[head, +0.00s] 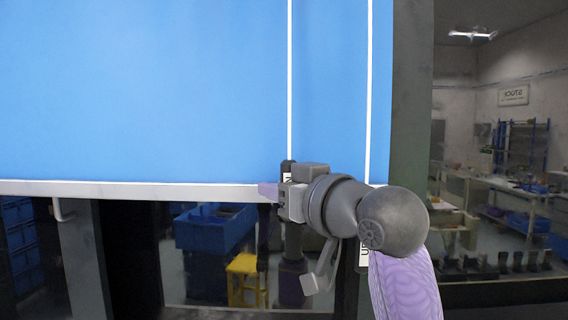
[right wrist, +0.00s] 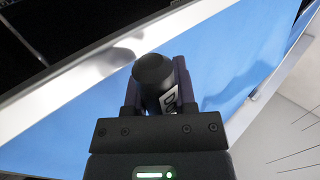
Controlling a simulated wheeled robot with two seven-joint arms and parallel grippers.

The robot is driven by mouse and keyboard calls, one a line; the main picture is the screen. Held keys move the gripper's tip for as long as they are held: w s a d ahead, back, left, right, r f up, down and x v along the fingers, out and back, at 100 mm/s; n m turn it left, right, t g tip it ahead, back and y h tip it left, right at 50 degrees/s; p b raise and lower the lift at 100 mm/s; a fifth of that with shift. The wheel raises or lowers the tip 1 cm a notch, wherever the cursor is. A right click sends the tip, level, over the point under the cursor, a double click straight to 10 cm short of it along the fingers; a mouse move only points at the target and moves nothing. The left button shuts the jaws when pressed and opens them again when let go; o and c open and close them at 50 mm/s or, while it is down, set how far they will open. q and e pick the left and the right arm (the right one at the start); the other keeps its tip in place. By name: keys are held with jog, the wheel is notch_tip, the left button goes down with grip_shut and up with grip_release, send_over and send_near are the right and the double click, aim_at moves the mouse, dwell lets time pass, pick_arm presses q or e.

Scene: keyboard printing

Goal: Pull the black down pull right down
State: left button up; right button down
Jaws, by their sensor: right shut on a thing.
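The black down pull (head: 287,168) hangs at the lower end of a white cord in front of a blue panel. My right gripper (head: 280,192) is shut around it near the panel's lower edge. In the right wrist view the pull's round black end (right wrist: 152,70) and part of a white label reading "DO" show between the two fingers of my right gripper (right wrist: 157,88). A second black pull (head: 364,240) with a white label hangs to the right, partly hidden by my right arm. My left gripper is not in view.
The blue panel (head: 140,90) fills the upper left and ends in a white bottom bar (head: 130,190). A dark post (head: 410,80) stands right of it. Behind are blue bins (head: 212,232), a yellow stool (head: 245,280) and workbenches.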

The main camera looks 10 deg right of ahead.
notch_tip(320, 180, down, 26)
jog(key=b, duration=1.2)
jog(key=shift+f+b, duration=0.15)
jog(key=shift+b, duration=0.25)
jog(key=shift+f, duration=0.1)
jog(key=c, duration=0.8)
grip_release()
jog(key=o, duration=0.4)
jog(key=shift+s, duration=0.1)
